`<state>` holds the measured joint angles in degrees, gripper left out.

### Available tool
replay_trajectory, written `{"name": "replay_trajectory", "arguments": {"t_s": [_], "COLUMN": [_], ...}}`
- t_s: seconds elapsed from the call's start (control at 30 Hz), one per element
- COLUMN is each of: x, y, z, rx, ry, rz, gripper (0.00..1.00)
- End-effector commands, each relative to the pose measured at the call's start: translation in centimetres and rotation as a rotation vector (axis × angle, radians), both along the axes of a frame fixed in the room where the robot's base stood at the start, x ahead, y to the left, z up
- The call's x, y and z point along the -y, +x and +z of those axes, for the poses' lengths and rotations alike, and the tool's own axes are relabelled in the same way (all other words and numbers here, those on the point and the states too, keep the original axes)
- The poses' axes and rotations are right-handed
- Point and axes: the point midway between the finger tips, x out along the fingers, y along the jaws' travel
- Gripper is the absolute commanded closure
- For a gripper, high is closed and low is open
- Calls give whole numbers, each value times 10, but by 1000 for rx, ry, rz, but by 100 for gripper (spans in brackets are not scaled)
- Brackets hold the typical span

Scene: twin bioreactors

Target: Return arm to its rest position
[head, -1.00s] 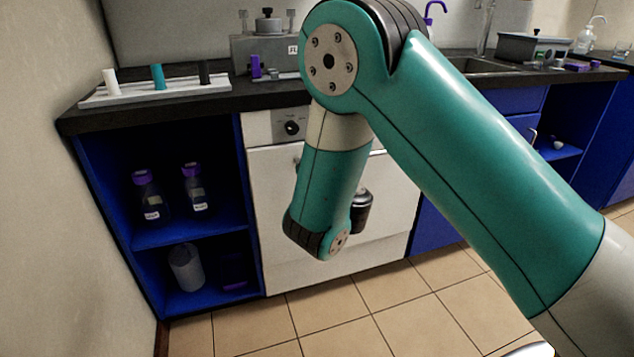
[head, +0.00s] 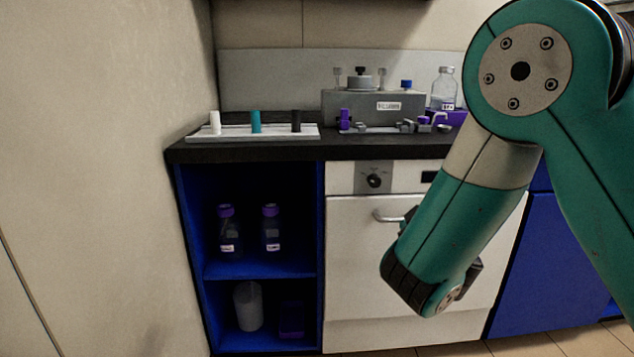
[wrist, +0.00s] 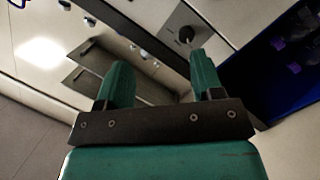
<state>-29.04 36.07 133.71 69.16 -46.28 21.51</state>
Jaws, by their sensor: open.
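My gripper (wrist: 162,88) shows in the wrist view with its two green fingers spread apart and nothing between them. Beyond the fingers is the white appliance front with its dark knob (wrist: 186,34). In the head view my teal arm fills the right side, folded downward in front of the white appliance (head: 360,290). The gripper's fingers are not visible in the head view.
A black counter (head: 300,148) carries a rack (head: 270,133) with white, teal and black pegs, a grey device (head: 345,106) and a glass bottle (head: 443,92). Purple-capped bottles (head: 229,240) stand in the open blue cabinet (head: 265,270). A wall (head: 90,180) is at left.

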Motion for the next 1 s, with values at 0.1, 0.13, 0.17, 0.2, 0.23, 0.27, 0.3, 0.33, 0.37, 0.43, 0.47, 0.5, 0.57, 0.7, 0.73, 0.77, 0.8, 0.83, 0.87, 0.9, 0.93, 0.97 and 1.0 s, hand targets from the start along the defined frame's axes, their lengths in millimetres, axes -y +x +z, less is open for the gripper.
{"name": "replay_trajectory", "arguments": {"t_s": [0.1,0.13,0.17,0.2,0.23,0.27,0.3,0.33,0.37,0.43,0.47,0.5,0.57,0.7,0.73,0.77,0.8,0.83,0.87,0.9,0.93,0.97,1.0], "x": [32,33,32,28,21,13,1,-9,-18,-39,-47,-57,-69,-86,-88,-89,-88,-88,-88,-88,-88,-88,-88], "y": [-27,-38,-49,-65,-78,-92,-112,-127,-142,-176,-190,-209,-236,-297,-309,-321,-316,-316,-316,-315,-315,-315,-315], "z": [-6,-11,-16,-21,-25,-27,-28,-27,-26,-18,-15,-9,1,23,27,33,53,60,67,77,84,92,103], "rx": [-175,-240,-308,-404,-482,-558,-661,-736,-808,-958,-1016,-1088,-1184,-1366,-1399,-1428,-1425,-1425,-1426,-1425,-1425,-1425,-1425], "ry": [250,313,375,449,499,547,598,629,653,687,693,694,685,616,594,572,579,579,579,579,580,580,580], "rz": [-193,-227,-252,-273,-277,-274,-257,-236,-212,-137,-99,-50,28,214,256,290,278,275,274,274,274,274,274], "gripper": [39,39,39,39,39,39,39,39,39,39,39,39,39,39,39,39,39,39,39,39,39,39,39]}}
